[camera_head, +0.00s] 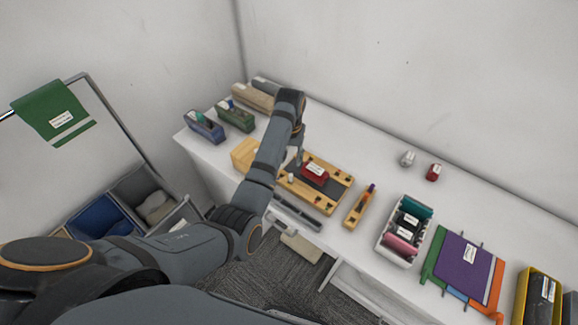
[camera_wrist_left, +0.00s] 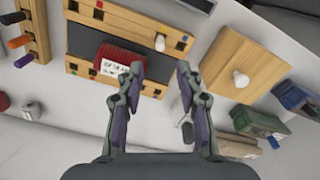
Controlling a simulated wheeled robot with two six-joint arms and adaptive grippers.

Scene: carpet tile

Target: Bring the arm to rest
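My left arm reaches from the left over the white table (camera_head: 365,150), bent at the elbow. My left gripper (camera_head: 296,158) hangs above the wooden frame (camera_head: 335,198), partly hidden by its own wrist in the head view. In the left wrist view my left gripper (camera_wrist_left: 160,72) is open, with its two fingers apart and nothing between them. A red labelled item (camera_head: 315,172) lies on the frame's dark middle; in the left wrist view the red item (camera_wrist_left: 112,58) is partly covered by one finger. My right gripper is not in view.
A wooden box with a white knob (camera_wrist_left: 262,72) stands beside the frame. Pen holder (camera_head: 358,208), white tray (camera_head: 383,243) and purple folder (camera_head: 465,262) are to the right. Green (camera_head: 235,114) and blue (camera_head: 203,127) boxes stand at the left end. The table's back middle is clear.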

